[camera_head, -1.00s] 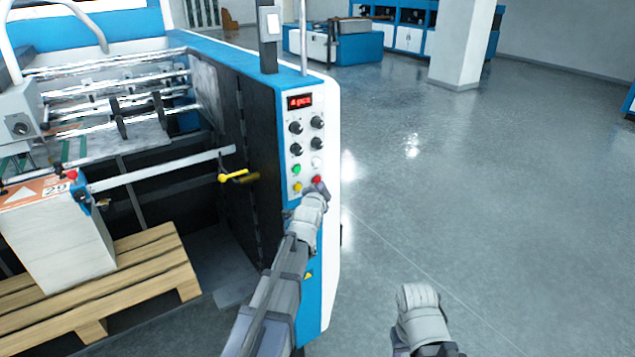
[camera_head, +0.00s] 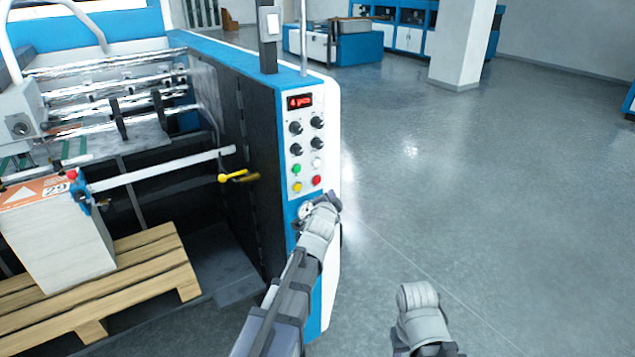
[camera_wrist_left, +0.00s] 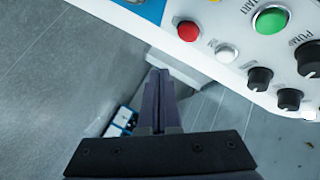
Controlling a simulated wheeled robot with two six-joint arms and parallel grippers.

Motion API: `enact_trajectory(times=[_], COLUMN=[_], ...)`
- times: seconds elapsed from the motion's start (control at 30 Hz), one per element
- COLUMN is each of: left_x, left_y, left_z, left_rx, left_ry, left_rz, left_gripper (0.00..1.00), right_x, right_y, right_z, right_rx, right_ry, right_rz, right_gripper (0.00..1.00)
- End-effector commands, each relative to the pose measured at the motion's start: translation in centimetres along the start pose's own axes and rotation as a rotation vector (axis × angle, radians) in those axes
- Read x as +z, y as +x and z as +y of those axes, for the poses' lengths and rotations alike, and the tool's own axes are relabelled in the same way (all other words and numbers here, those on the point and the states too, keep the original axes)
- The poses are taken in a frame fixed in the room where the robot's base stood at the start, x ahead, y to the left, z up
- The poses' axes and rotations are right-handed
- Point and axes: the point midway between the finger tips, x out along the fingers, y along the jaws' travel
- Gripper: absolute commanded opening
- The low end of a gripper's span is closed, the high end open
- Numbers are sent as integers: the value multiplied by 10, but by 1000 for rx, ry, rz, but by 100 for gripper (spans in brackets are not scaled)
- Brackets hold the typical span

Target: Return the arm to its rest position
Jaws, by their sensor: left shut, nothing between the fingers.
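My left arm comes in from the bottom of the head view. Its gripper (camera_head: 330,198) is just below the buttons of the machine's white control panel (camera_head: 306,150), apart from the red button (camera_head: 316,180). In the left wrist view, the left gripper (camera_wrist_left: 160,78) is shut and empty, its dark fingers together. The red button (camera_wrist_left: 188,30) and green button (camera_wrist_left: 270,20) show beyond it, above the fingertips. My right arm shows at the bottom of the head view, but its gripper's jaws do not show.
The blue and white machine fills the left side. A yellow-handled lever (camera_head: 234,176) sticks out from its dark side. A paper stack (camera_head: 60,240) stands on a wooden pallet (camera_head: 140,270). The grey floor (camera_head: 480,200) to the right is clear up to a white pillar (camera_head: 463,45).

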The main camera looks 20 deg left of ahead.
Motion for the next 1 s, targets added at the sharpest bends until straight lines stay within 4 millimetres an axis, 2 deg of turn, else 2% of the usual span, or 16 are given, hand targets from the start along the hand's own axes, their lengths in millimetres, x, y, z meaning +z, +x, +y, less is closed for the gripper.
enact_trajectory(times=[0.6, 0.7, 0.77, 0.87, 0.97, 1.0], left_x=[-1, -1, -1, 2, 7, 10], left_y=[-1, -3, -9, -28, -65, -83], left_z=[0, 6, 18, 58, 114, 136], left_rx=[0, 15, 51, 164, 323, 388], left_ry=[-1, -11, -36, -115, -218, -257], left_rz=[0, -10, -34, -122, -265, -331], left_gripper=[0, 0, 0, 0, 0, 0], right_x=[0, 0, 0, 0, 0, 0], right_y=[0, 0, 0, 0, 0, 0], right_z=[0, 0, 0, 0, 0, 0], right_rx=[0, 0, 0, 0, 0, 0], right_ry=[0, 0, 0, 0, 0, 0], right_rz=[0, 0, 0, 0, 0, 0], right_gripper=[50, 50, 50, 50, 50, 50])
